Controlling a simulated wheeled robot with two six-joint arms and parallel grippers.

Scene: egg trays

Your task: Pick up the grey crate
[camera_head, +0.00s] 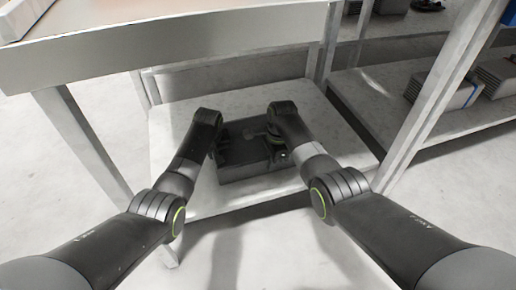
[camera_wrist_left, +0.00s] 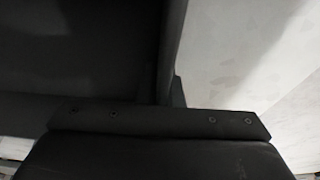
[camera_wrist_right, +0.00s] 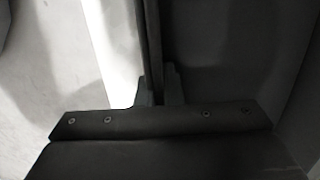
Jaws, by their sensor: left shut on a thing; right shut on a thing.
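The grey crate (camera_head: 255,169) is a dark open box over the low white shelf, between my two arms in the head view. My left gripper (camera_head: 222,147) is at its left wall, and my right gripper (camera_head: 277,150) is at its right side. The left wrist view shows the crate's dark inside (camera_wrist_left: 80,50) and its wall running between the fingers. The right wrist view shows the crate wall (camera_wrist_right: 153,45) between the fingertips. Both grippers are shut on the crate's walls. My wrists hide part of the crate. I cannot tell whether its bottom touches the shelf.
The low white shelf (camera_head: 180,130) has bare room around the crate. A shelf rack (camera_head: 400,110) at the right holds grey crates (camera_head: 455,88).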

